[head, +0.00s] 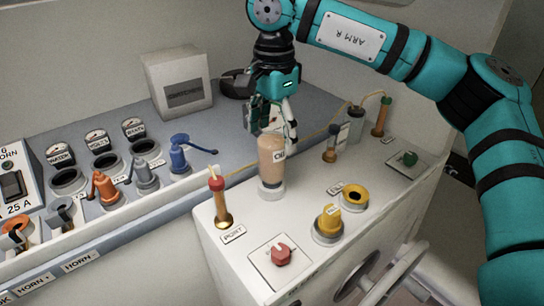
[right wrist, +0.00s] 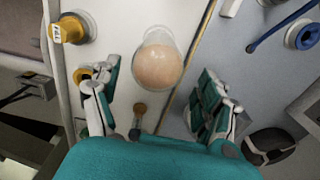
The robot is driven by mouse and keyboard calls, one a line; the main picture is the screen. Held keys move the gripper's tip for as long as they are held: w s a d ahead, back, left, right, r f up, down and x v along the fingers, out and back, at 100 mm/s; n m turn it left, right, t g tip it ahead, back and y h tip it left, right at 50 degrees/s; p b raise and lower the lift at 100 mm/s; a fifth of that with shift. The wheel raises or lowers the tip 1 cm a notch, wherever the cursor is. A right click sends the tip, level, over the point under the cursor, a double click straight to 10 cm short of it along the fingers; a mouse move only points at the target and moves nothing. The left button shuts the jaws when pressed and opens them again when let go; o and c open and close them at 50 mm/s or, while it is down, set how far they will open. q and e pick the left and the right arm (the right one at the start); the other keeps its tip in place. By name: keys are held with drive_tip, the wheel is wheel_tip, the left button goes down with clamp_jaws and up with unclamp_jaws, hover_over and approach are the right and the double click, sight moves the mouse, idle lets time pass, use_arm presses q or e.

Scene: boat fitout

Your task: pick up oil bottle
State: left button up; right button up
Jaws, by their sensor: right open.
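The oil bottle (head: 271,165) appears to be the peach-brown cylinder with a white label, only partly readable. It stands upright in a pale round base on the white console. In the right wrist view the bottle (right wrist: 158,66) shows from above as a round peach top, ahead of and between the fingers. My right gripper (head: 272,122) points down just above the bottle, open and empty, its fingers spread to either side. The fingers also show in the right wrist view (right wrist: 150,95), apart from the bottle. My left gripper is out of view.
An orange-red post (head: 218,200) marked PORT stands left of the bottle, with a thin yellow line running behind it. A yellow knob (head: 329,219) and a red knob (head: 279,254) are in front. A grey box (head: 178,82) sits at the back left.

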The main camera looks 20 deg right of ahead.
sight(272, 155)
drive_tip(key=f, duration=0.1)
drive_tip(key=f+p, duration=0.2)
drive_tip(key=f, duration=0.1)
drive_tip(key=shift+s+a+f, duration=0.1)
drive_tip(key=shift+s+a, duration=0.15)
drive_tip(key=shift+s, duration=0.1)
drive_tip(key=shift+f, duration=0.55)
drive_tip(key=c, duration=1.5)
wheel_tip(272, 155, up, 9)
drive_tip(key=shift+b, duration=1.2)
drive_tip(key=shift+r, duration=0.55)
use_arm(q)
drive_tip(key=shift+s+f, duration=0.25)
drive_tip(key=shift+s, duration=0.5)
